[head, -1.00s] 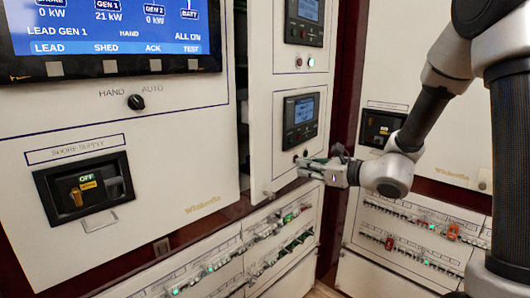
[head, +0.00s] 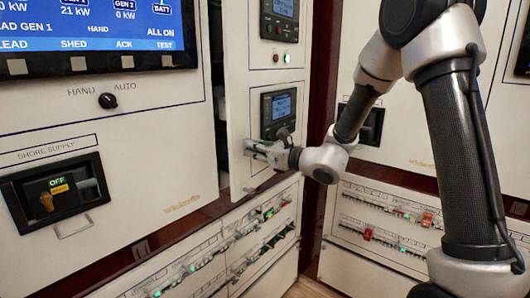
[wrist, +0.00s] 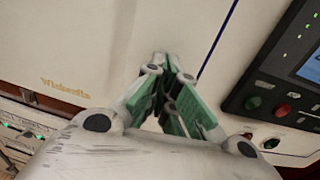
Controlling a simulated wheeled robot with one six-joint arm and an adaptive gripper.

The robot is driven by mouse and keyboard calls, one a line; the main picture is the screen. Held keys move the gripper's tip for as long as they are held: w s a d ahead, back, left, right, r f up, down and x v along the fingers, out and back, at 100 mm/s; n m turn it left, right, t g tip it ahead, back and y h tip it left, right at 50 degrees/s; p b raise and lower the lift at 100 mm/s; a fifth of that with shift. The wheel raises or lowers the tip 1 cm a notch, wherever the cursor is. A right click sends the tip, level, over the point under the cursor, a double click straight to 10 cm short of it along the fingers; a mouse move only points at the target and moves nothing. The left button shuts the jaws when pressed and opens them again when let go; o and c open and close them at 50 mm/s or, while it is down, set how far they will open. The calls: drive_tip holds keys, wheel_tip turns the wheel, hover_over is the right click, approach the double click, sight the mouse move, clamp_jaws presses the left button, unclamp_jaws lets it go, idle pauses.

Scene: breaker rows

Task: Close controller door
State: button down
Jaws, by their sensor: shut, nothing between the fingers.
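The controller door (head: 241,95) is a pale panel carrying two dark controller screens, the lower one (head: 280,110) just above my gripper. It stands ajar, with a dark gap (head: 216,100) between its left edge and the big left cabinet. My gripper (head: 248,148) is shut and empty, in front of the door's lower left part. In the wrist view its green-padded fingers (wrist: 165,65) meet at the tips before a pale surface; I cannot tell whether they touch it. The controller also shows at right there, with red and green buttons (wrist: 283,111).
The left cabinet holds a blue display (head: 90,25), a HAND/AUTO knob (head: 107,100) and a recessed shore supply breaker (head: 55,193). Breaker rows (head: 265,225) run below the door. A right-hand cabinet (head: 400,135) stands behind my arm.

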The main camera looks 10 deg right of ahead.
drive_tip(key=shift+w+a, duration=0.35)
drive_tip(key=shift+a, duration=0.15)
drive_tip(key=x, duration=0.6)
drive_tip(key=shift+w+a, duration=0.2)
drive_tip(key=shift+w, duration=0.05)
drive_tip(key=shift+w+r, duration=0.1)
drive_tip(key=shift+r, duration=0.2)
